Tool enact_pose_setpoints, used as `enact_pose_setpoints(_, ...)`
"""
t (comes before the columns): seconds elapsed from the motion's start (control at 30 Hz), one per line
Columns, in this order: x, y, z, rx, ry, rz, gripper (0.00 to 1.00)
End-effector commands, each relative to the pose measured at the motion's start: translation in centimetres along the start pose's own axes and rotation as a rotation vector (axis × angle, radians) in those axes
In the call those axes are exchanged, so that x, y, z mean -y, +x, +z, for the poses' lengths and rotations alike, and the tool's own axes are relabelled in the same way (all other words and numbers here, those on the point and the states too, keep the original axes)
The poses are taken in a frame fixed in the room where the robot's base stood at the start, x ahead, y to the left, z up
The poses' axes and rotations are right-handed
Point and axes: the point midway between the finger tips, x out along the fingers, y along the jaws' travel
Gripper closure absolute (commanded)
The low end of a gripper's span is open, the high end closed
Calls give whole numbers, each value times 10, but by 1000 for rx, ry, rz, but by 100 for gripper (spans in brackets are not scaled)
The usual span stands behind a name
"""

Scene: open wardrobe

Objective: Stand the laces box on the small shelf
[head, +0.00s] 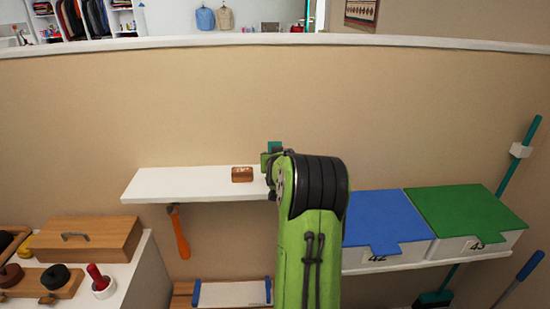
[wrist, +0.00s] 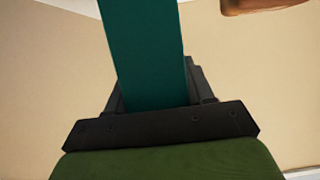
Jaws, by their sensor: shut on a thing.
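A teal box (wrist: 145,50), which I take to be the laces box, is held between the dark fingers of my gripper (wrist: 155,95) in the wrist view. In the head view, a small part of the teal box (head: 274,146) shows above the right end of the white small shelf (head: 180,184). My arm hides most of my gripper and the shelf's right end there. I cannot tell whether the box touches the shelf.
A small brown labelled block (head: 242,174) sits on the shelf, left of my gripper. An orange-handled tool (head: 180,235) hangs below. A blue-lidded box (head: 385,220) and a green-lidded box (head: 465,212) stand at right. The shelf's left part is clear.

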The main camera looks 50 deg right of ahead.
Motion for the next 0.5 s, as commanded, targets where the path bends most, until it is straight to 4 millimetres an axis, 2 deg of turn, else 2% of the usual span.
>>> enact_pose_setpoints(0.17,0,1,3,-2,0,0,88)
enact_pose_setpoints(0.2,0,1,3,-2,0,0,45)
enact_pose_setpoints(0.37,0,1,2,-1,0,0,20)
enact_pose_setpoints(0.5,0,1,2,-1,0,0,18)
